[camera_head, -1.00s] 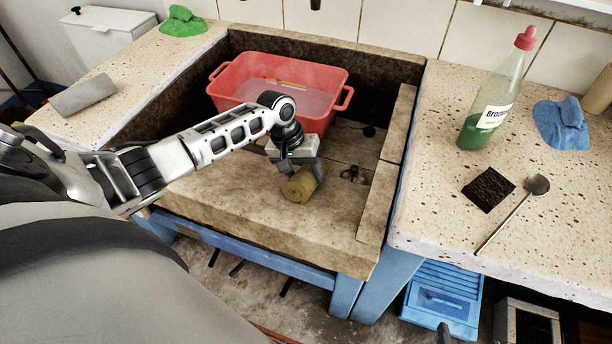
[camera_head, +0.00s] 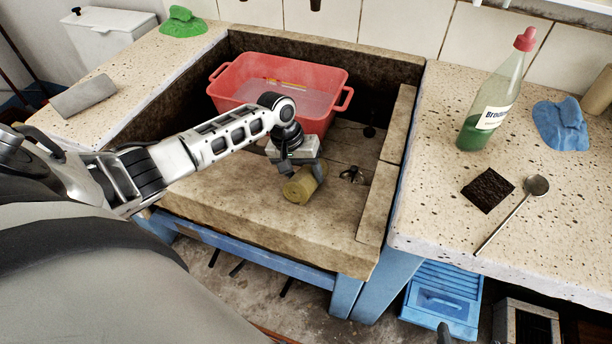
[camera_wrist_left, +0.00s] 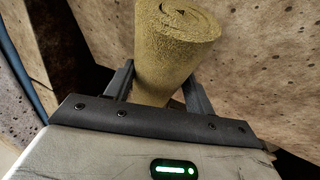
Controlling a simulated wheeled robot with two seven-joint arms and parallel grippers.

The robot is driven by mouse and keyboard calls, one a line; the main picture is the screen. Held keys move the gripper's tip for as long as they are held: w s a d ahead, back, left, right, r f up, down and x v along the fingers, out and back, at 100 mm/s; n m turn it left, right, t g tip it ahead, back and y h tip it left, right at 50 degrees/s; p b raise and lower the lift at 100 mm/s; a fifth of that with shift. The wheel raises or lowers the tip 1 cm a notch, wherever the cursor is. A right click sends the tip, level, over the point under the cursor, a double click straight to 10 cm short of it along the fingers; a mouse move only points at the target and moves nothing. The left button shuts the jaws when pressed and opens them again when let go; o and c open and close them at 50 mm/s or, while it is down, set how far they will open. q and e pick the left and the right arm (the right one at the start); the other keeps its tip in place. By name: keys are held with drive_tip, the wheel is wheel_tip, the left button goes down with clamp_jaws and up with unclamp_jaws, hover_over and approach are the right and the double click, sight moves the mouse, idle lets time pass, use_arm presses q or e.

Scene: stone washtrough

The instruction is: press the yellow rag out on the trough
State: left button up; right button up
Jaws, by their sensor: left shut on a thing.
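The yellow rag (camera_head: 299,188) is a rolled, dull yellow cylinder at the stone trough's sloping front slab (camera_head: 240,211). In the left wrist view the rag (camera_wrist_left: 172,45) shows its spiral end, between the two fingers. My left gripper (camera_head: 301,176) is shut on the rag from above, and the fingers (camera_wrist_left: 155,85) flank it in the wrist view. The rag appears to lie on or just above the slab; I cannot tell if it touches. My right gripper is not in view.
A red basin (camera_head: 325,82) with water stands in the trough behind my gripper. A green bottle (camera_head: 489,110), blue rag (camera_head: 561,125), dark pad (camera_head: 488,189) and metal ladle (camera_head: 520,208) are on the right counter. A green rag (camera_head: 183,22) and grey block (camera_head: 83,95) are left.

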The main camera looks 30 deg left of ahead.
use_arm(q)
drive_tip(key=shift+s+f, duration=0.35)
drive_tip(key=shift+f, duration=0.05)
drive_tip(key=w+r+p, duration=0.1)
drive_tip(key=r, duration=0.1)
drive_tip(key=w+r+p, duration=0.1)
drive_tip(key=r+p, duration=0.2)
drive_tip(key=r, duration=0.1)
drive_tip(key=shift+w+a+r, duration=0.1)
drive_tip(key=shift+w+a, duration=0.2)
drive_tip(key=shift+w, duration=0.1)
drive_tip(key=shift+w+r+p, duration=0.2)
drive_tip(key=shift+r+p, duration=0.15)
drive_tip(key=shift+p, duration=0.15)
